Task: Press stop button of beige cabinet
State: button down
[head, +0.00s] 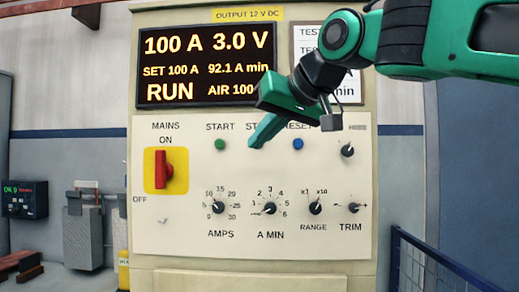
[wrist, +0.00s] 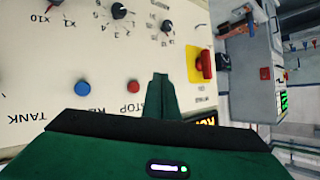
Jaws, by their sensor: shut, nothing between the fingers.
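The beige cabinet (head: 190,240) stands in front of me, its display (head: 206,66) reading RUN. The red stop button (wrist: 133,87) shows in the wrist view, between the blue reset button (wrist: 82,88) and my fingertips. In the head view my gripper (head: 254,143) hides the stop button and part of its label. My gripper is shut and empty, its fingers pointing at the panel. In the wrist view the fingertips (wrist: 160,77) lie just right of the red button, on the green start button's side. I cannot tell whether they touch the panel.
The green start button (head: 220,144) is left of the fingertips, the blue reset button (head: 298,143) right. A red mains switch (head: 166,168) on a yellow plate is further left. Several black knobs sit below. A blue railing (head: 425,262) stands at lower right.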

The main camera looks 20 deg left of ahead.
jog(key=w+a, duration=0.1)
jog(key=w, duration=0.5)
jog(key=shift+a, duration=0.2)
jog(key=shift+w, duration=0.1)
dwell(1.9)
jog(key=shift+w+a, duration=0.15)
jog(key=shift+w, duration=0.1)
jog(key=shift+w+a, duration=0.1)
jog(key=shift+w, duration=0.4)
dwell(0.9)
jog(key=shift+s, duration=0.15)
jog(key=shift+s+d, duration=0.25)
jog(key=shift+s, duration=0.5)
jog(key=shift+s+d, duration=0.2)
jog(key=shift+s, duration=0.6)
jog(key=shift+s+d, duration=0.15)
jog(key=shift+s, duration=0.7)
jog(key=shift+s+d, duration=0.2)
jog(key=shift+s, duration=0.6)
